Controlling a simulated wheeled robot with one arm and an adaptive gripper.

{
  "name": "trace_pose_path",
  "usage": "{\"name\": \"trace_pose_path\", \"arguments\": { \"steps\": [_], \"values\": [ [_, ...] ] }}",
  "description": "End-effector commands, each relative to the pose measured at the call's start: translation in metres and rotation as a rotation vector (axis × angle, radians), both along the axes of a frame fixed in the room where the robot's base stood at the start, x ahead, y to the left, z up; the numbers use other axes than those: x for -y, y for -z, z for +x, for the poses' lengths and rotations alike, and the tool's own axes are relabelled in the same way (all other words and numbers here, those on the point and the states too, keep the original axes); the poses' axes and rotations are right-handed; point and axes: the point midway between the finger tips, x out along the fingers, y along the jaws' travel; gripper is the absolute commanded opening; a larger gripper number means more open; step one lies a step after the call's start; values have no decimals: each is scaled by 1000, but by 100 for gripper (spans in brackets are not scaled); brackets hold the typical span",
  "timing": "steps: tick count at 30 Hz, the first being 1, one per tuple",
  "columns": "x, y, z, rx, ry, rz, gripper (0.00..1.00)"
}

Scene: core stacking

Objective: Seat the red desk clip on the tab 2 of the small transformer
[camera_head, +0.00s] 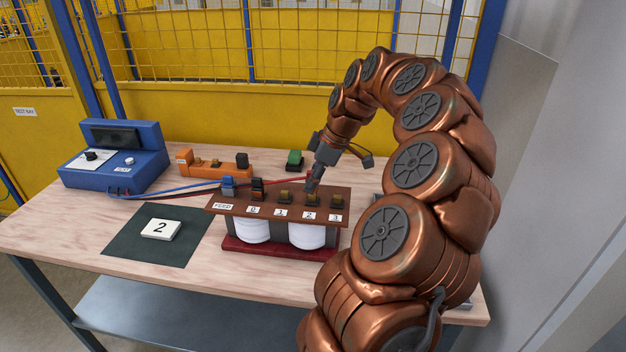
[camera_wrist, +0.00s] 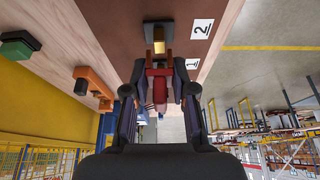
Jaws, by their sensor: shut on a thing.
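The small transformer has a brown top board (camera_head: 230,208), two white coils (camera_head: 307,235) and a dark red base. Its board carries brass tabs labelled 0, 1, 2 and 3. My gripper (camera_head: 314,187) is over the board at tab 2 (camera_head: 312,201). In the wrist view my gripper (camera_wrist: 159,92) is shut on the red desk clip (camera_wrist: 159,88), which lies between the fingers. The brass tab 2 (camera_wrist: 158,40) on its dark foot is just beyond the clip's end, in line with it. Whether they touch I cannot tell.
Behind are an orange rack (camera_head: 230,168) and green piece (camera_head: 295,157).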

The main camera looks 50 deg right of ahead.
Motion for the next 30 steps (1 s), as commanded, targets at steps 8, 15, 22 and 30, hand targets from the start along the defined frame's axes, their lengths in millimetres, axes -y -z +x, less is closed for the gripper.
{"name": "trace_pose_path", "arguments": {
  "steps": [8,15,22,30],
  "values": [
    [0,7,0,0,0,0,0],
    [0,12,0,0,0,0,0],
    [0,16,0,0,0,0,0],
    [0,22,0,0,0,0,0]
  ]
}}
